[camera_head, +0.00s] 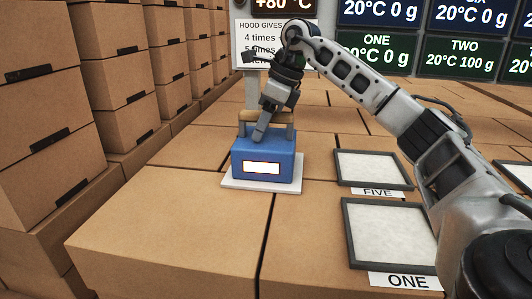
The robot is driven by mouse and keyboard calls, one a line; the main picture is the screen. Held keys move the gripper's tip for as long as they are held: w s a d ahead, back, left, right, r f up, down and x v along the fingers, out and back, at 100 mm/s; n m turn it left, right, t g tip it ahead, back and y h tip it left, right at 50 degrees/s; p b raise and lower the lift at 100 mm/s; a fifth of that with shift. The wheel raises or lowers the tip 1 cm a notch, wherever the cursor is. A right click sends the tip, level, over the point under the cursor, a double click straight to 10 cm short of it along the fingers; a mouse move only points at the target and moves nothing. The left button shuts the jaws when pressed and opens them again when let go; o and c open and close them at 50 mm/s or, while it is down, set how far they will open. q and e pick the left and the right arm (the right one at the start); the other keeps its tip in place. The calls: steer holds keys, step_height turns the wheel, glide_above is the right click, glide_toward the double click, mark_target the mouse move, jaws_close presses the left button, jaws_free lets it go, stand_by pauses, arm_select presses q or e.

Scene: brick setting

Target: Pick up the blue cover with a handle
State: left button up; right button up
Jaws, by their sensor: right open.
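The blue cover (245,165) is a box shape with a white label on its front. It sits on a white plate (228,184) on the cardboard-box surface. A tan bar-like handle (286,118) shows at its top, partly behind my gripper. My right gripper (260,133) points down over the cover's top, at the handle. Its fingers overlap the handle in the picture, and I cannot tell whether they touch it. The right gripper is open. My left gripper is not in view.
Two framed pale pads lie to the right, labelled FIVE (370,167) and ONE (390,234). Stacked cardboard boxes (40,90) rise at the left. A post with a sign (258,45) and dark display panels (375,50) stand behind. The front box tops (170,220) are clear.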

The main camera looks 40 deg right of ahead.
steer(key=shift+f, duration=0.15)
jaws_close()
stand_by(1.2)
steer(key=shift+r, duration=0.2)
